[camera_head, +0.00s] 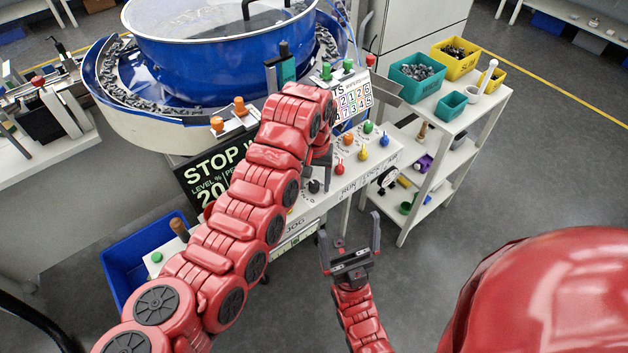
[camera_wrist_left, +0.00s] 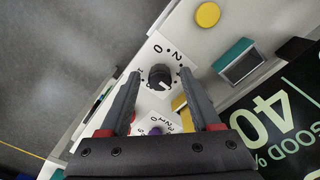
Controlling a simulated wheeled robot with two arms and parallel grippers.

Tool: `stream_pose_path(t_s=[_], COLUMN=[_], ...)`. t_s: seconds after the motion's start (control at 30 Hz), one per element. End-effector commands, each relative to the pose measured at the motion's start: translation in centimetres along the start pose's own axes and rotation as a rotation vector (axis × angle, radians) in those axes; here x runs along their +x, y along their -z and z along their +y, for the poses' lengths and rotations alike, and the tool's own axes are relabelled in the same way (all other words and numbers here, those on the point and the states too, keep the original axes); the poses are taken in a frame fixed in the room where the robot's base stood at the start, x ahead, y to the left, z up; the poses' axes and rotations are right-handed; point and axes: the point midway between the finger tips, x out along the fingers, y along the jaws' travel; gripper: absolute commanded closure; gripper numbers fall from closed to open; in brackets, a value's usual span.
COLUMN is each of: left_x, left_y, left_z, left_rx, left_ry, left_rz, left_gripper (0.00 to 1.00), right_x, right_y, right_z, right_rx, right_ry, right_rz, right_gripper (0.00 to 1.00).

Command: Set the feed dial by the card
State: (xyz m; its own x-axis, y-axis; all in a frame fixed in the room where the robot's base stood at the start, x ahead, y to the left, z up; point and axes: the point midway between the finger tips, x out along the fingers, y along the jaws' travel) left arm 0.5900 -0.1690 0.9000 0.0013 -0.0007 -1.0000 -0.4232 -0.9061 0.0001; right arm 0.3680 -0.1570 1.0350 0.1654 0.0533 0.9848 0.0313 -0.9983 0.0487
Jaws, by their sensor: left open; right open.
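A black dial knob (camera_wrist_left: 160,77) with a white pointer mark sits on a white plate with numbers, 0 and 2 among them, in the left wrist view. My left gripper (camera_head: 319,172) is open over the control panel, its fingers on either side of this knob; whether they touch it I cannot tell. A dark knob (camera_head: 314,186) shows beside that gripper in the head view. A black sign (camera_head: 212,178) reads "STOP" and "LEVEL %", partly hidden by my left arm. A white card (camera_head: 352,101) bears coloured numbers. My right gripper (camera_head: 350,250) is open and empty, below the panel.
The panel (camera_head: 372,148) carries several coloured knobs. A blue bowl (camera_head: 215,50) stands behind my left arm. A shelf cart (camera_head: 455,125) with bins stands at right. Floor around my right gripper is clear.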

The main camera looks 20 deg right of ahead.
Motion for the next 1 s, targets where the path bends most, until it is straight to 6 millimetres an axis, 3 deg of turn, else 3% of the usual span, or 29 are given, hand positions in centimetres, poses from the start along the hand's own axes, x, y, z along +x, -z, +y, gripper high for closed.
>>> stream_pose_path(t_s=[0.27, 1.0], left_x=[-1.7, -15.2], left_y=[0.1, 0.1], left_z=[-0.1, 0.1], left_rx=[-0.002, 0.000], left_ry=[0.000, 0.001], left_rz=[0.000, 0.004], left_gripper=[0.36, 0.36], right_x=[-0.1, -0.9], right_y=[0.0, -0.1], right_z=[0.0, 0.0], right_rx=[0.000, 0.000], right_ry=[0.000, 0.000], right_rz=[0.000, 0.000], right_gripper=[0.00, 0.00])
